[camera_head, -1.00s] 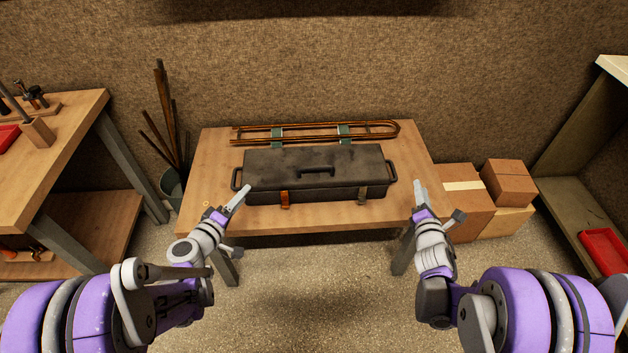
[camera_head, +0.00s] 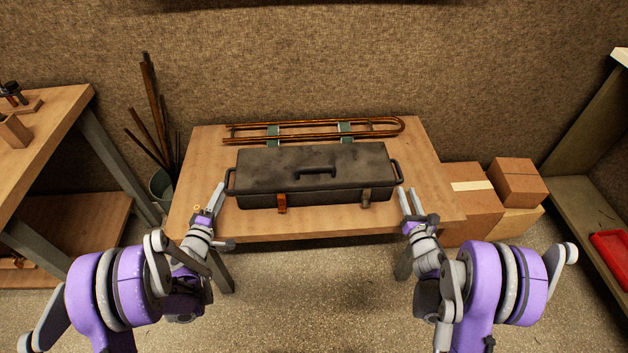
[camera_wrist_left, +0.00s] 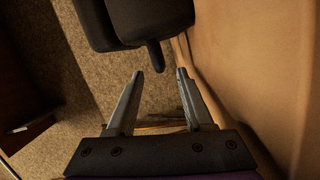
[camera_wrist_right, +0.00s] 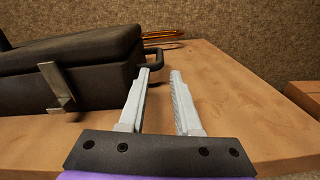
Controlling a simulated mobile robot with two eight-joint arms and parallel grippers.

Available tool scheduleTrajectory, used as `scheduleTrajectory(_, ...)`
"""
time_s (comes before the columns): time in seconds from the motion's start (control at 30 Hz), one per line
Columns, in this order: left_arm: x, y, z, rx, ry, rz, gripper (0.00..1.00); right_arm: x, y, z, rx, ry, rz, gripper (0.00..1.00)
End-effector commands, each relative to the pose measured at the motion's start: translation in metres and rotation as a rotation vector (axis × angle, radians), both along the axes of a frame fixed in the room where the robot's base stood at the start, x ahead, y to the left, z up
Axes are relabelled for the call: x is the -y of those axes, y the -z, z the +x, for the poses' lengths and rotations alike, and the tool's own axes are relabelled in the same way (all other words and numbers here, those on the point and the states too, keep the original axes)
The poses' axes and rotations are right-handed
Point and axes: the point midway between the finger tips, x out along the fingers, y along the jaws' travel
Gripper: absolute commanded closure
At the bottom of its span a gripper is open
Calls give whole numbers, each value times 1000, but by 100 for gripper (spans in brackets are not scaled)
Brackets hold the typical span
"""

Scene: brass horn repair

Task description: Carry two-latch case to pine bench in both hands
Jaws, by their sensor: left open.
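The two-latch case (camera_head: 312,170) is dark and long, and lies closed on a wooden table (camera_head: 300,222). My left gripper (camera_head: 215,198) is open, just in front of the left side handle; in the left wrist view that handle (camera_wrist_left: 155,55) is ahead of the open fingers. My right gripper (camera_head: 406,201) is open and empty near the right side handle; in the right wrist view that handle (camera_wrist_right: 154,58) is just beyond the fingertips.
Bent copper tubing (camera_head: 310,130) lies on green supports behind the case. Cardboard boxes (camera_head: 470,200) stand right of the table. A bucket of rods (camera_head: 162,185) stands left, beside another wooden bench (camera_head: 50,115). A shelf with a red tray (camera_head: 612,255) is at far right.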

Motion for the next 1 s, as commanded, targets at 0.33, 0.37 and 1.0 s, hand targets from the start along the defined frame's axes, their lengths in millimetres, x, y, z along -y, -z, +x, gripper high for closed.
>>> scheduleTrajectory(0.33,11,3,61,0,0,-1,48,-5,0,63,-1,-1,1,68)
scheduleTrajectory(0.37,11,3,66,-1,0,-1,48,-5,0,67,0,-1,1,68)
scheduleTrajectory(1.0,15,4,85,-1,0,0,64,-6,0,86,0,0,2,84)
